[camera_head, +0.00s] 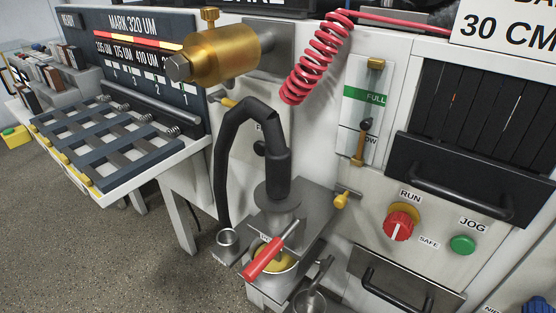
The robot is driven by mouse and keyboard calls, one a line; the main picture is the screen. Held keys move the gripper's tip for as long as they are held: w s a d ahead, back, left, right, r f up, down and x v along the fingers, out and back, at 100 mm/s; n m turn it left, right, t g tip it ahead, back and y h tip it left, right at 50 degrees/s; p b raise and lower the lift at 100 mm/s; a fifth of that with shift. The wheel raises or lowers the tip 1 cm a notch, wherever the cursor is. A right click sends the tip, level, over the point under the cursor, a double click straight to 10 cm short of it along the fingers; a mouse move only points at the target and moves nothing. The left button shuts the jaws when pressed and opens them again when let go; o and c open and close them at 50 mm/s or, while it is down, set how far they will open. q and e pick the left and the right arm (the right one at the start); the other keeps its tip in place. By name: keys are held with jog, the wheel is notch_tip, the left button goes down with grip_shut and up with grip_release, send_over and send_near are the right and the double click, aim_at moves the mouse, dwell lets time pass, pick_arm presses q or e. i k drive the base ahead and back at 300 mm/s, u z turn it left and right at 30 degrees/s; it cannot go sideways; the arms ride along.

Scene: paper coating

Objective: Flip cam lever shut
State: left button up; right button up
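A lever with a red handle (264,258) sits low in the middle of the head view, on a metal fitting below a thick black hose (262,130). Its handle slants down to the left, and its bare metal shaft runs up to the right. A brass-coloured round part (277,266) shows partly behind the handle. This looks like the cam lever; I cannot tell from this view whether it is open or shut. Neither of my grippers is in view.
A metal bracket (311,232) surrounds the fitting, with a small metal cup (228,238) at its left. A panel at right has a red knob (400,222) and green button (462,245). A slotted rack (110,145) juts out at left. Open floor (130,265) lies below it.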

aim_at(250, 273)
jog(key=z, duration=0.95)
jog(key=k, duration=0.95)
jog(key=u, duration=0.9)
jog(key=i, duration=0.5)
